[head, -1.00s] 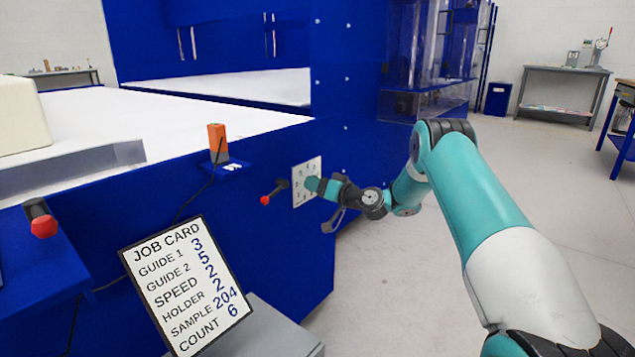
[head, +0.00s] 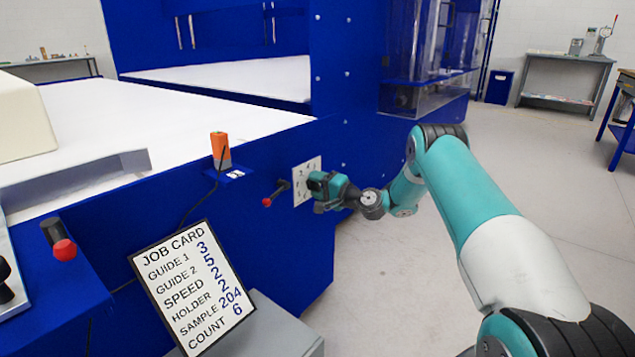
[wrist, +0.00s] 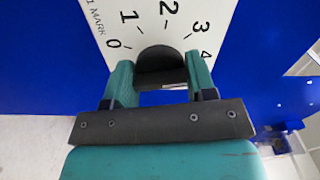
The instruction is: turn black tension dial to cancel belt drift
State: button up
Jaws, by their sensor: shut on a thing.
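The black dial (wrist: 158,62) shows in the wrist view as a dark rounded knob on a white plate (wrist: 150,18). The plate has printed numbers 0 to 4 around the knob and a partly cut-off word like "MARK". My gripper (wrist: 160,80) has one teal finger on each side of the dial and is shut on it. No pointer mark shows on the knob. In the head view the white plate (head: 300,182) is on the blue machine's front, and my gripper (head: 316,186) is against it, hiding the dial.
A black lever with a red knob (head: 267,202) sticks out just left of the plate. A job card (head: 194,288) stands at lower left, above a grey box (head: 270,330). An orange block (head: 220,150) sits on a ledge.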

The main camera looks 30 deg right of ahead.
jog(key=shift+m, duration=0.7)
jog(key=shift+f+p, duration=0.1)
jog(key=shift+p, duration=0.2)
jog(key=o, duration=0.9)
jog(key=shift+d, duration=0.1)
jog(key=shift+o, duration=0.2)
jog(key=b+v, duration=1.4)
jog(key=v, duration=0.3)
jog(key=shift+s, duration=0.25)
